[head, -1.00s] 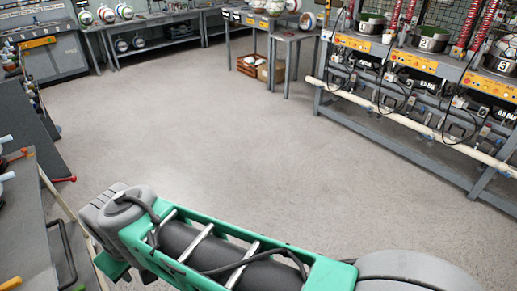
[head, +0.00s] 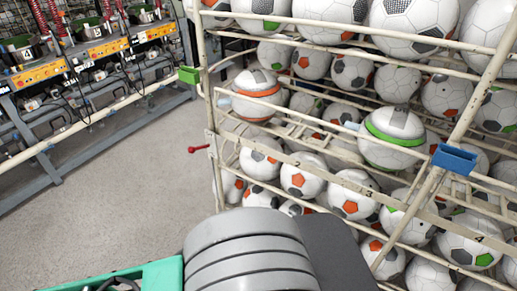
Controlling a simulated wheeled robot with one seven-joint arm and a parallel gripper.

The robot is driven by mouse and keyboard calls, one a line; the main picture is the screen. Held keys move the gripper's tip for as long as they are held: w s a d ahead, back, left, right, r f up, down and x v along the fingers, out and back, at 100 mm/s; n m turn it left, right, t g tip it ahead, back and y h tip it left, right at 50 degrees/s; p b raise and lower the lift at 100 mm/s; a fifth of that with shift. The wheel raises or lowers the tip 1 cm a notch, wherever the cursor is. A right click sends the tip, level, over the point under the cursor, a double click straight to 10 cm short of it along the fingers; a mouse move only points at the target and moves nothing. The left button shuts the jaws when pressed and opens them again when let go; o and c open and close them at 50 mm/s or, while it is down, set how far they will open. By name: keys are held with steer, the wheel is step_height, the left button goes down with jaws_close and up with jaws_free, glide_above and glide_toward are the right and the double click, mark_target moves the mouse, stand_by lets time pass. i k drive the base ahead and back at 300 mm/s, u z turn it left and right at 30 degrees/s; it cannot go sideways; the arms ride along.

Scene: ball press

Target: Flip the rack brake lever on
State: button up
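A cream wire rack (head: 211,110) full of soccer balls fills the right of the head view. A small red lever (head: 199,148) with a round knob sticks out to the left from the rack's left post, about mid-height in the picture. It looks like the rack brake lever; whether it is on or off I cannot tell. My green and grey arm crosses the bottom of the view. My gripper is out of view, so its state does not show.
A grey press bench (head: 60,165) with a cream rail stands at the left. Bare floor (head: 130,185) lies between it and the rack. A green holder (head: 189,75) and a blue holder (head: 454,159) are fixed to the rack posts.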

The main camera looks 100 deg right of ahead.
mark_target(192, 150)
steer(key=z, duration=3.5)
steer(key=i, duration=0.8)
steer(key=u, duration=2)
